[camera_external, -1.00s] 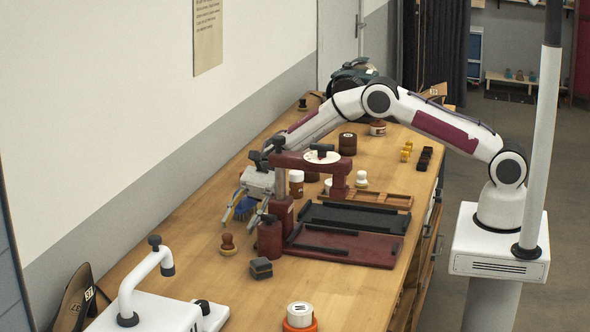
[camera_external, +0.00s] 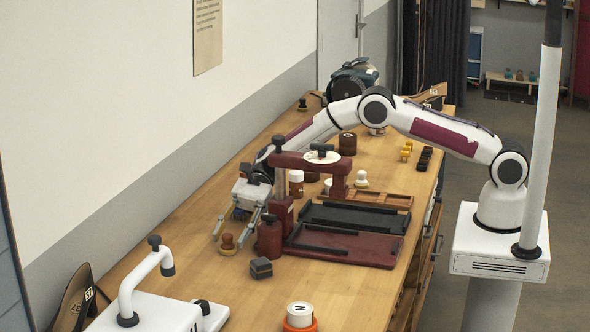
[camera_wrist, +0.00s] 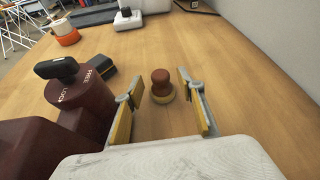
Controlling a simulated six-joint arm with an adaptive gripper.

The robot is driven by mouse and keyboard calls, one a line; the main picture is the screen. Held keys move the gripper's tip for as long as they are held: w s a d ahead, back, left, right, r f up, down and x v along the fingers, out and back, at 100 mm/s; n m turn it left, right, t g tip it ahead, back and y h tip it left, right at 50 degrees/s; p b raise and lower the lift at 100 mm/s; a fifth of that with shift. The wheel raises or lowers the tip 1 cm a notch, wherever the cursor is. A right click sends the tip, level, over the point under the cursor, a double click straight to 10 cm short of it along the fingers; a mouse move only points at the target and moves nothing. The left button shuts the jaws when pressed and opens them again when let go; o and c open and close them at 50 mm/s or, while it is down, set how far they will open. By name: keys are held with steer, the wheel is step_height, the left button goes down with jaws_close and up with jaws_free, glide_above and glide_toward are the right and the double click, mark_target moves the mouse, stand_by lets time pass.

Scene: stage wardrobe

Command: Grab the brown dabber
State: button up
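The brown dabber (camera_external: 227,243) stands upright on the wooden table, a small knobbed brown piece on a tan round base. In the wrist view the dabber (camera_wrist: 161,86) sits ahead, between the lines of my two fingers. My gripper (camera_external: 235,232) is open and empty, with its fingers pointing down at the table just behind the dabber in the outside view. In the wrist view my gripper (camera_wrist: 159,103) shows both fingers apart, with yellowish inner pads. Whether the fingertips reach beside the dabber is hard to tell.
A dark red press (camera_external: 270,238) stands close to the right of my gripper, marked "FREE" and "LOCK" in the wrist view. A dark block (camera_external: 261,268) lies in front of it. A white machine (camera_external: 150,300) stands at the near left. The table left of the dabber is clear.

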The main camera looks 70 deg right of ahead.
steer(key=shift+x, duration=1)
steer(key=shift+f, duration=0.1)
steer(key=c, duration=1)
steer(key=shift+c, duration=0.2)
